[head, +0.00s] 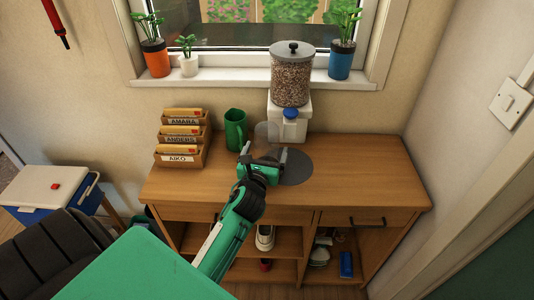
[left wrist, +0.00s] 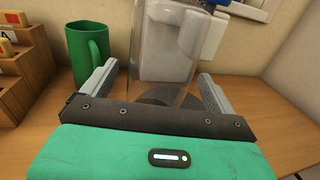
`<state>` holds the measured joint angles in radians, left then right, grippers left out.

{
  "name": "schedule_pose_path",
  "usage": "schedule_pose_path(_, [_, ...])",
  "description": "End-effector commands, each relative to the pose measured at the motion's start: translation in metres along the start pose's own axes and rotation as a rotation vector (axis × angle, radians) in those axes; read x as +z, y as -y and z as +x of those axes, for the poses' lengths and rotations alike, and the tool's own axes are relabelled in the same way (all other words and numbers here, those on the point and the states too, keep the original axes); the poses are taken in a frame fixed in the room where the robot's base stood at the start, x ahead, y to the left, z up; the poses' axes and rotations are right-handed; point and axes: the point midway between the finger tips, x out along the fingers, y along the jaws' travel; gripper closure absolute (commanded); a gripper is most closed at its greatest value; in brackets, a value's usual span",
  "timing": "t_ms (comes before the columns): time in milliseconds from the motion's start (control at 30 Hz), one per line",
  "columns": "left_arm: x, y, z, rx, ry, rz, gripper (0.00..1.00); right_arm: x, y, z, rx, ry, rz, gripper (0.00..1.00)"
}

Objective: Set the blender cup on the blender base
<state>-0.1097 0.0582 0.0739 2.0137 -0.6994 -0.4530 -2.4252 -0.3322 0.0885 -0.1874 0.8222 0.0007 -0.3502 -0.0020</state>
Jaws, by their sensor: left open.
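The clear, see-through blender cup (head: 266,132) stands on the wooden cabinet top, just beyond my left gripper (head: 264,155). In the left wrist view the cup (left wrist: 165,50) shows between the two finger tips; its top is cut off. My left gripper (left wrist: 157,78) is open, with one finger on each side of the cup; I cannot tell whether they touch it. I cannot clearly make out a blender base. A white unit with a blue knob (head: 290,122) stands behind the cup, under a jar of grains (head: 291,78). My right gripper is not in view.
A green mug (head: 236,130) stands left of the cup, close to my left finger. A tiered wooden letter rack (head: 182,138) is farther left. A dark round mat (head: 297,168) lies right of the gripper. The cabinet top (head: 370,180) is clear on the right.

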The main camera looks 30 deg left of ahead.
Motion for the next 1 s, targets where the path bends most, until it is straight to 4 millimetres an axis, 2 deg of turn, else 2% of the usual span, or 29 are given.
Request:
schedule_pose_path(100, [0.001,0.0,0.015,0.001,0.0,-0.001,0.08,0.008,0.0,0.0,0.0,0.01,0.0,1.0])
schedule_pose_path(200, [0.0,0.0,0.02,0.001,-0.001,0.0,0.08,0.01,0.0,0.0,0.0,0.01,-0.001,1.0])
schedule_pose_path(433, [0.0,0.0,0.021,0.0,-0.001,0.0,0.08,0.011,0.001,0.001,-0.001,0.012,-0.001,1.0])
schedule_pose_path(700, [0.0,0.0,0.02,0.0,-0.001,0.0,0.61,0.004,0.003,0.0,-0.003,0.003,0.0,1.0])
schedule_pose_path(767, [0.001,0.0,0.02,0.0,0.001,0.0,0.7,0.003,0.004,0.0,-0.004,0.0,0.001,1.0])
schedule_pose_path(1000, [0.002,0.0,0.02,0.0,0.001,0.001,0.71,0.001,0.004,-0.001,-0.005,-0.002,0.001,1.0])
